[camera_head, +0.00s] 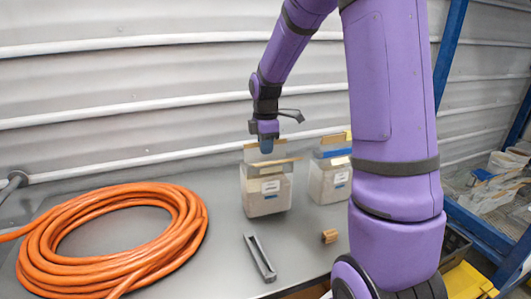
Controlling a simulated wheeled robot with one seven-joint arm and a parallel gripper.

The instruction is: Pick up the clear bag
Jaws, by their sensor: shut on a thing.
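A clear bag (266,195) with pale brown contents, a white label and a tan top strip stands upright in the middle of the grey table. My gripper (266,148) points down at the top of this bag and is shut on it. The fingertips are small and partly hidden at the bag's top edge. Whether the bag's base touches the table is hard to tell. A second similar clear bag (328,182) with a blue band and a white label stands just to the right, partly behind my arm.
A coil of orange hose (190,215) fills the left of the table (225,240). A grey bar-shaped handle (260,258) and a small tan block (329,236) lie in front of the bags. A corrugated wall (150,95) is behind. Blue shelving (450,45) with containers stands at right.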

